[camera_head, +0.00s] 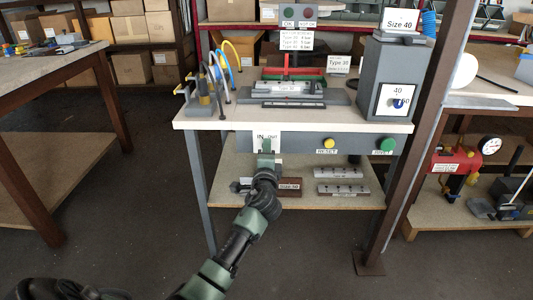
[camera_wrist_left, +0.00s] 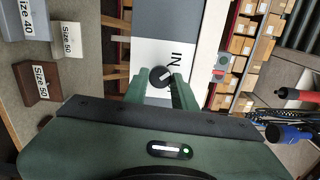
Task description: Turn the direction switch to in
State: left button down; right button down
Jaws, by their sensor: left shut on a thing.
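The direction switch is a black round knob (camera_wrist_left: 160,77) on a white plate (camera_wrist_left: 152,58) in the left wrist view. A pale mark on the knob slants up and to the right, towards the "IN" lettering. In the head view the plate with "IN" and "OUT" (camera_head: 267,136) sits on the front panel of the workbench, and my gripper hides the knob there. My left gripper (camera_head: 266,150) reaches up to the plate. In the wrist view its green fingers (camera_wrist_left: 163,88) are shut on the knob, one on each side. My right gripper is not in view.
A yellow reset button (camera_head: 329,144) and a green button (camera_head: 386,145) are on the same panel to the right. The bench top (camera_head: 210,118) carries a fixture and a grey cabinet (camera_head: 394,80). A lower shelf (camera_head: 235,203) holds several profile blocks. A brown post (camera_head: 420,140) stands at right.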

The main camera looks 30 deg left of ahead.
pick_arm(q)
jog(key=shift+f+n, duration=0.15)
jog(key=shift+n, duration=0.25)
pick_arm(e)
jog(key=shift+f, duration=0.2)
pick_arm(q)
jog(key=c, duration=1.1)
grip_release()
jog(key=shift+c, duration=0.2)
jog(key=p+v, duration=0.1)
jog(key=v, duration=0.7)
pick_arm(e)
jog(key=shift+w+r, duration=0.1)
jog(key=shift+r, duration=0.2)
pick_arm(q)
jog(key=shift+a, duration=0.1)
